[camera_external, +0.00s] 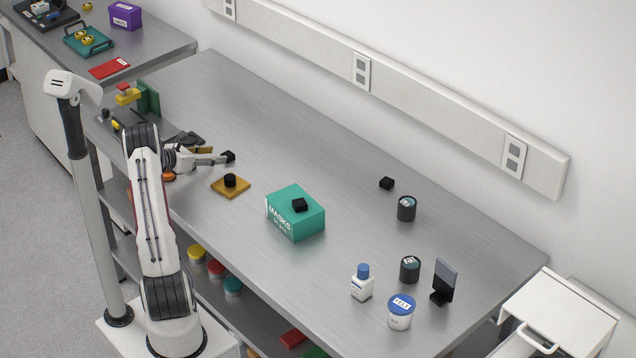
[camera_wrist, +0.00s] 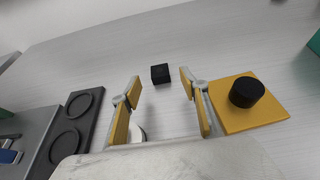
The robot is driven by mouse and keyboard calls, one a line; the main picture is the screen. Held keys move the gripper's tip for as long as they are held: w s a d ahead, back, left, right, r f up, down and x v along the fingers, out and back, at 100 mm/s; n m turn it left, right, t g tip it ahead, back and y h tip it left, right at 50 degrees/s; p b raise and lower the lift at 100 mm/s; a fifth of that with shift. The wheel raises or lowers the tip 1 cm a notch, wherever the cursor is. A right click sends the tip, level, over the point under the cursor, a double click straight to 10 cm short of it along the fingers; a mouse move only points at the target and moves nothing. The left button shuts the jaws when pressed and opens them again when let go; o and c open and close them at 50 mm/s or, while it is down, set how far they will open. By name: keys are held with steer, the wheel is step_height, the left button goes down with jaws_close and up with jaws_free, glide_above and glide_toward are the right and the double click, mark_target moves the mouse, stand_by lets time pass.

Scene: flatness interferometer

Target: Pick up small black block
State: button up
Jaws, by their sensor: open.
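A small black block (camera_wrist: 160,73) lies on the steel bench, just ahead of and between my fingertips in the wrist view. It appears to be the black block (camera_external: 228,156) at my gripper's tip in the external view. My gripper (camera_wrist: 162,85) is open and empty, with its yellow-padded fingers apart and pointing toward the block. In the external view my gripper (camera_external: 212,158) is low over the bench's left part. Another black block (camera_external: 300,204) sits on the teal masks box (camera_external: 296,222). A third black block (camera_external: 386,183) lies farther right on the bench.
A yellow plate (camera_wrist: 223,116) bearing a black cylinder (camera_wrist: 246,92) lies close to my right finger. A dark fixture with round recesses (camera_wrist: 72,130) lies to the left. Dark jars, a white bottle (camera_external: 362,284) and a tub (camera_external: 401,313) stand at the far right. The bench's back middle is clear.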

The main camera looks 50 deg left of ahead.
mark_target(226, 154)
steer(key=shift+w, duration=0.15)
steer(key=shift+f+x, duration=0.15)
steer(key=shift+x, duration=1.15)
steer(key=shift+f+x, duration=0.2)
steer(key=shift+x, duration=1.05)
steer(key=shift+a, duration=0.1)
steer(key=shift+c, duration=0.3)
steer(key=c, duration=1.1)
